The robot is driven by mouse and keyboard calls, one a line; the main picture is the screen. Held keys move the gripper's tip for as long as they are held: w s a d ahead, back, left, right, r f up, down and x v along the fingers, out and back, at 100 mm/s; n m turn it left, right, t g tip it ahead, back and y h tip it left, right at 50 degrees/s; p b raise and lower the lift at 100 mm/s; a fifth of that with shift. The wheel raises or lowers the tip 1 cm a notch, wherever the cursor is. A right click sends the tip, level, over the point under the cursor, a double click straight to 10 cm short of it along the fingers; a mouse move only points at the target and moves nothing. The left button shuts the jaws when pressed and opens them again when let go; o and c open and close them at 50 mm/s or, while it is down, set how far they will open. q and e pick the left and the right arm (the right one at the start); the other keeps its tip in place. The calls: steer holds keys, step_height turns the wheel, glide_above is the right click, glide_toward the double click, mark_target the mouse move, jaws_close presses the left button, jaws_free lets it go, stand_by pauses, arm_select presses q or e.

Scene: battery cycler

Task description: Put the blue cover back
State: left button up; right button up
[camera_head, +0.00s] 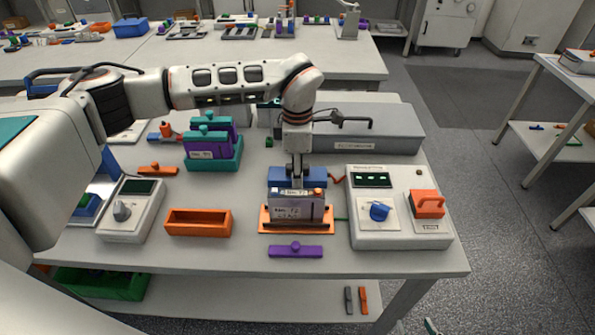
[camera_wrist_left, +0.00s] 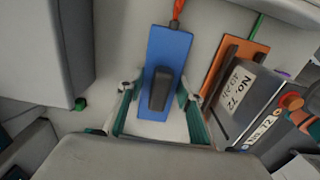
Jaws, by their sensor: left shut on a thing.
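The cell stands in an orange holder (camera_head: 268,228). The cover's underside is hidden, so I cannot tell whether it touches anything below. My right gripper is not in view.
A cycler box (camera_head: 375,235) with a blue knob and orange switch stands right of the holder. A purple bar (camera_head: 295,251) lies in front, an empty orange tray (camera_head: 198,222) left. Behind are a teal rack (camera_head: 228,163) and a long grey case (camera_head: 370,140).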

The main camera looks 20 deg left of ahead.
arm_select(q)
steer(key=o, duration=1.2)
steer(key=shift+f, duration=0.1)
step_height(320, 180, up, 12)
steer(key=shift+r+b, duration=0.2)
steer(key=shift+b, duration=0.25)
steer(key=shift+s+f, duration=0.1)
